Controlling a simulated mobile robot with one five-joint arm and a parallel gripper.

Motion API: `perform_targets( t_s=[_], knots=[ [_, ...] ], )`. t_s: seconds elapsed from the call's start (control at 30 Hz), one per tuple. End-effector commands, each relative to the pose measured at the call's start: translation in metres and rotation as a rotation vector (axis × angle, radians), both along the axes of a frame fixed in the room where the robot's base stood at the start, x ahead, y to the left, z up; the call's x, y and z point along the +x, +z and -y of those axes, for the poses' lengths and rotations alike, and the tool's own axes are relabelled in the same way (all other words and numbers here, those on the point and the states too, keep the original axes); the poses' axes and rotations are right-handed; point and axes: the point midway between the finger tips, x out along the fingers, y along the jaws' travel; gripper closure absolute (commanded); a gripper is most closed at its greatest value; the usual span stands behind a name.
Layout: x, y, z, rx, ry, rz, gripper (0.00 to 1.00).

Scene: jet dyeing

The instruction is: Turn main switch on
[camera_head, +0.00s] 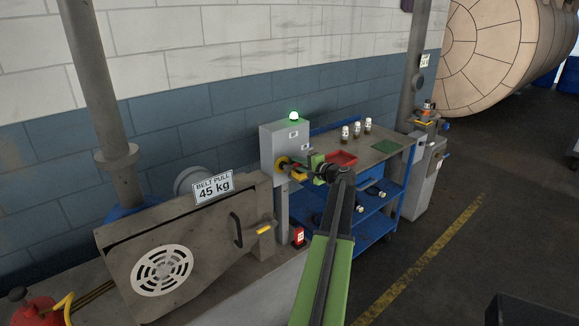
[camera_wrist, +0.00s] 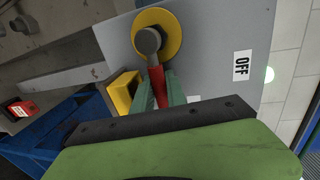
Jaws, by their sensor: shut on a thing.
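The main switch is on a grey box (camera_head: 285,138) on the wall side, seen in the head view. In the wrist view, the switch has a yellow round plate (camera_wrist: 173,22), a dark hub (camera_wrist: 148,40) and a red handle (camera_wrist: 157,76). The handle points from the hub toward my gripper. My gripper (camera_wrist: 157,92) is shut on the red handle, with its green fingers on either side covering the handle's end. A label reading OFF (camera_wrist: 241,65) is beside the switch. In the head view, my gripper (camera_head: 297,168) is at the box and partly hides the switch.
A lit green lamp (camera_head: 294,116) tops the box. A yellow block (camera_wrist: 124,94) sticks out close beside my fingers. A blue cart (camera_head: 376,217) with a red tray (camera_head: 341,158) and small bottles stands to the right. A belt-guard machine (camera_head: 190,240) stands to the left.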

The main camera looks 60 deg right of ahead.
Motion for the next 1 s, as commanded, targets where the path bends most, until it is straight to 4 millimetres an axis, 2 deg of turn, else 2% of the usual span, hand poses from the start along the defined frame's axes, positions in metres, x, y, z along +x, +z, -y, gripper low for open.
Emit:
perform_targets(
  t_s=[0.13,0.43,0.47,0.6,1.0],
  knots=[
    [-0.01,0.0,0.008,0.01,-0.011,0.004,1.0],
    [-0.015,0.0,0.013,0.01,-0.026,0.006,1.0],
    [-0.015,0.0,0.013,0.01,-0.027,0.006,0.81],
    [-0.016,0.0,0.014,0.009,-0.027,0.005,0.63],
    [-0.018,-0.001,0.012,0.01,-0.022,0.002,0.61]
  ],
)
